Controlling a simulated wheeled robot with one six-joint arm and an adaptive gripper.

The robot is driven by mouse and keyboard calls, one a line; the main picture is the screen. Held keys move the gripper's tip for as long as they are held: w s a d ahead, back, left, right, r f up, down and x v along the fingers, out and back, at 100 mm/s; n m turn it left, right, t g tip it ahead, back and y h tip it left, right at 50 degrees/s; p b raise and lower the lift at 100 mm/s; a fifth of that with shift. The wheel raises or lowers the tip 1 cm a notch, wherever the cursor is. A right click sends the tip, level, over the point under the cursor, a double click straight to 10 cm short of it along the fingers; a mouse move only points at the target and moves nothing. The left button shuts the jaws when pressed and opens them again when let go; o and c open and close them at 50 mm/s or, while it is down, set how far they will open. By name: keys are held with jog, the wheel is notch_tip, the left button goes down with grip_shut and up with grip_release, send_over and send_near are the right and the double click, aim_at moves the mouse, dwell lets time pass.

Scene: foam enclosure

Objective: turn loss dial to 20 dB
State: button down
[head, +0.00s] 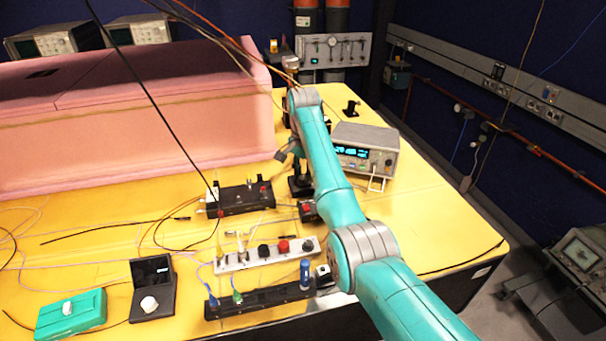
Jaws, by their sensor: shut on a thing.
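My gripper (300,184) is a dark shape low over the yellow bench, pointing down and partly hidden behind my teal arm. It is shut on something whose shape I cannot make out. A small dark box with a red part (307,211) sits just below it, also partly covered by my arm. No loss dial or dB scale can be read in the head view, so I cannot tell its setting. A black unit with a white knob (150,304) and a teal box with a white knob (68,308) stand at the front left, away from my gripper.
A grey instrument with a lit display (365,153) stands right of my arm. A black box with cables (240,198), a white socket strip (265,254) and a black strip (262,301) lie left of my arm. Pink foam (130,145) fills the back left. Cables hang overhead.

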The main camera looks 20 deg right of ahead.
dwell(0.5)
jog(key=c, duration=0.9)
grip_release()
